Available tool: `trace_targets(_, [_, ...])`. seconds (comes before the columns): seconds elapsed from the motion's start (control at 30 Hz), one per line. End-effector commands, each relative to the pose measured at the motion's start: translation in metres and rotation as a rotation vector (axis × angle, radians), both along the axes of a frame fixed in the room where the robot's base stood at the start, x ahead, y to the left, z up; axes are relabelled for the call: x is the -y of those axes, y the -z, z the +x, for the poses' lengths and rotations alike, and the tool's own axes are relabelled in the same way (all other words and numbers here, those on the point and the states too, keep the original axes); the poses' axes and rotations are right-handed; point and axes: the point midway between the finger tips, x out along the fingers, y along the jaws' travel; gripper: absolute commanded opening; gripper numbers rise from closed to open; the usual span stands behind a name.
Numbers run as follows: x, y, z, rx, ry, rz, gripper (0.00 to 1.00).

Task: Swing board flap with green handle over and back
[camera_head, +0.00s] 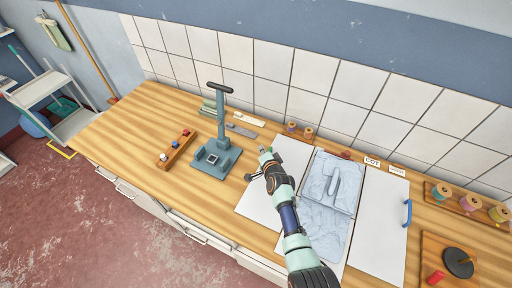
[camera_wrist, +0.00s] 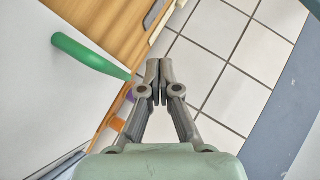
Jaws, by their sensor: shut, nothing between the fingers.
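The board lies on the wooden counter, with a white left flap (camera_head: 258,208) and a white right flap (camera_head: 376,225) that has a blue handle (camera_head: 407,212). A pale marbled cloth (camera_head: 322,225) lies between them. In the wrist view the green handle (camera_wrist: 88,54) is a bar over a white panel (camera_wrist: 40,80). In the head view my arm hides most or all of the handle. My gripper (camera_head: 266,153) is over the left flap. In the wrist view its fingertips (camera_wrist: 159,66) are together and empty, right beside the handle's end; I cannot tell whether they touch.
A blue-grey press stand (camera_head: 217,155) and a wooden rack (camera_head: 177,150) with coloured knobs stand to the left. Spools (camera_head: 300,130) stand behind, near the tiled wall (camera_head: 310,75). More spools (camera_head: 470,203) and a dark disc (camera_head: 458,262) are at right. The counter's left end is clear.

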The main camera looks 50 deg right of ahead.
Motion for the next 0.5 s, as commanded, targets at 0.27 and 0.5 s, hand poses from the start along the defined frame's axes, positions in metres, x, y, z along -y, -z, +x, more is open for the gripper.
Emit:
trace_targets(0.27, [-0.043,-0.064,0.001,-0.001,-0.006,-0.003,0.0])
trace_targets(0.5, [-0.07,-0.084,-0.001,-0.002,-0.004,-0.002,0.0])
